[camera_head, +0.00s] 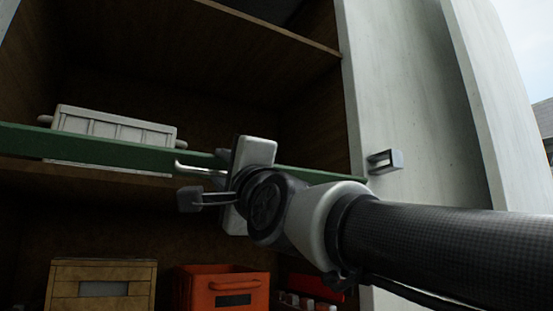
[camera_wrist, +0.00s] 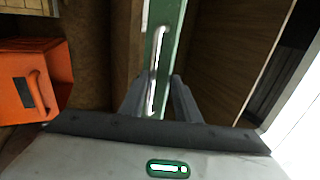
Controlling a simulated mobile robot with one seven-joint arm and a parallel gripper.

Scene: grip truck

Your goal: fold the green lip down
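The green lip (camera_head: 90,147) runs upright along the front edge of the middle shelf, across the cabinet opening. A bright metal handle (camera_head: 198,170) sticks out from its face. In the wrist view the lip (camera_wrist: 174,25) runs down the middle with the handle (camera_wrist: 156,75) along it. My gripper (camera_wrist: 159,84) is open, one finger on each side of the handle, with a gap visible to each. In the head view my gripper (camera_head: 232,165) is at the lip, right of the handle's visible part; its fingertips are mostly hidden by my wrist.
A pale crate (camera_head: 115,127) stands on the shelf behind the lip. Below are a wooden crate (camera_head: 100,288) and an orange bin (camera_head: 222,290). A metal latch (camera_head: 384,161) sits on the white door frame (camera_head: 405,90) at the right. The upper shelf (camera_head: 240,30) is above.

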